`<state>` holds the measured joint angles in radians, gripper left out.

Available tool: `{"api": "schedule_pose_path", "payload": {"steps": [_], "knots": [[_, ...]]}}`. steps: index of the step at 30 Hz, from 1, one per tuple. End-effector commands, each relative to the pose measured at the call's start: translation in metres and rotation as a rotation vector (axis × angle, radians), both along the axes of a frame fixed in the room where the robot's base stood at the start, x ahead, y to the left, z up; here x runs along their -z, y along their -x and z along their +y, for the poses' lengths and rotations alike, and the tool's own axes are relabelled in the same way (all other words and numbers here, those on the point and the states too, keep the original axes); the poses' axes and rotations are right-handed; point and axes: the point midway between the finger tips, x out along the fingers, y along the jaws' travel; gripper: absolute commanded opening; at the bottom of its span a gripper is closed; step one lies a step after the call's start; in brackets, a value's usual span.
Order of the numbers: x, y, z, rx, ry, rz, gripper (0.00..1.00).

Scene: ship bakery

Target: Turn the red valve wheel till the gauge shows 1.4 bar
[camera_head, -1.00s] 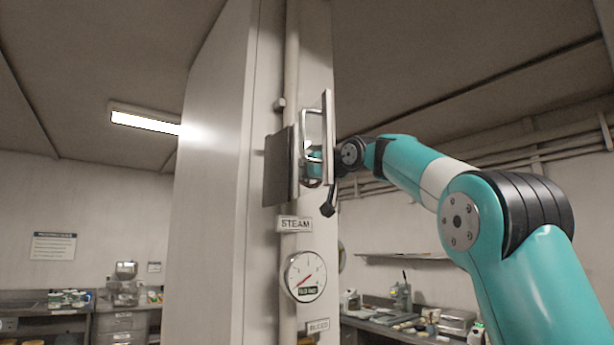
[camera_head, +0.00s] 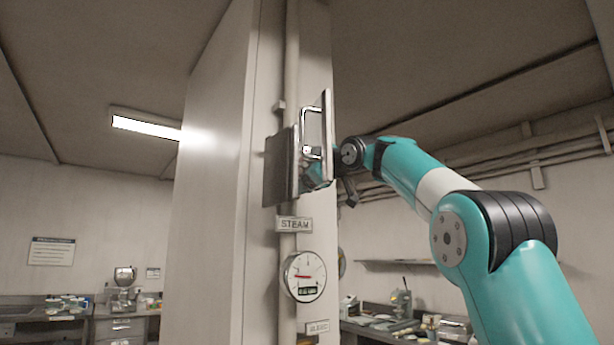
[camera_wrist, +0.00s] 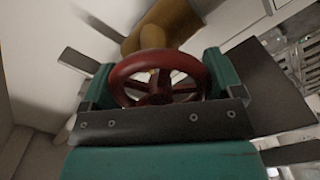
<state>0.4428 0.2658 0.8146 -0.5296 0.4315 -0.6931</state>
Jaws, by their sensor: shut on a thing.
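The red valve wheel (camera_wrist: 158,79) shows in the wrist view, with a brass-coloured body (camera_wrist: 165,28) behind it. My gripper (camera_wrist: 150,88) is shut on the wheel, with a teal finger at each side of its rim. In the head view the wheel is hidden behind the metal plates and my wrist. The round white gauge (camera_head: 303,276) is on the column below a STEAM sign (camera_head: 294,224). Its red needle points left, close to level. The scale figures are too small to read.
Upright metal plates (camera_head: 279,168) and a handle-like bar (camera_head: 310,128) stand close around my gripper. A pipe (camera_head: 291,60) runs up the column. A BLEED sign (camera_head: 318,327) is below the gauge. Counters with kitchen goods stand at the back left and right.

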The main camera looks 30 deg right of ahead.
Motion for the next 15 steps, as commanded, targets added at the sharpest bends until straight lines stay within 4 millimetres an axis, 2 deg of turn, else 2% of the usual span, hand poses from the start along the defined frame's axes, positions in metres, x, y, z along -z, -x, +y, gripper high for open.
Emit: {"api": "schedule_pose_path", "payload": {"steps": [15], "knots": [[-0.0002,0.0001,0.0002,-0.001,0.099,-0.004,0.62]]}}
